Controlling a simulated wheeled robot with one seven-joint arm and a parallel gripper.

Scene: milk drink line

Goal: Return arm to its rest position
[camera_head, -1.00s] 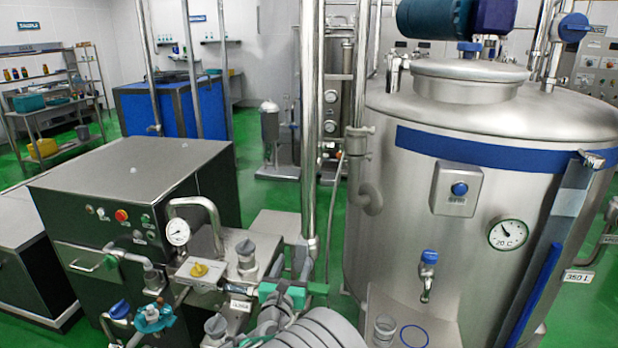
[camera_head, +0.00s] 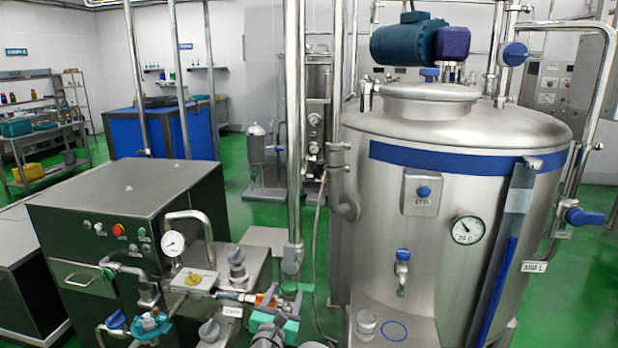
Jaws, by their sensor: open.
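My gripper (camera_head: 266,298) is low in the picture, left of the bottom centre, in front of the pipes and fittings. It seems to be the teal-green block with small orange parts at its upper end. It is small and partly lost against the fittings, so its jaws are hard to make out. I see nothing held in it. Most of my arm is below the picture's bottom edge; only a grey bit shows there.
A steel tank (camera_head: 440,200) fills the right, with a blue tap (camera_head: 402,262) low on its front. A dark machine cabinet (camera_head: 130,215) stands left, with pipes and valves before it. A vertical steel pipe (camera_head: 295,150) rises between them. Green floor shows behind.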

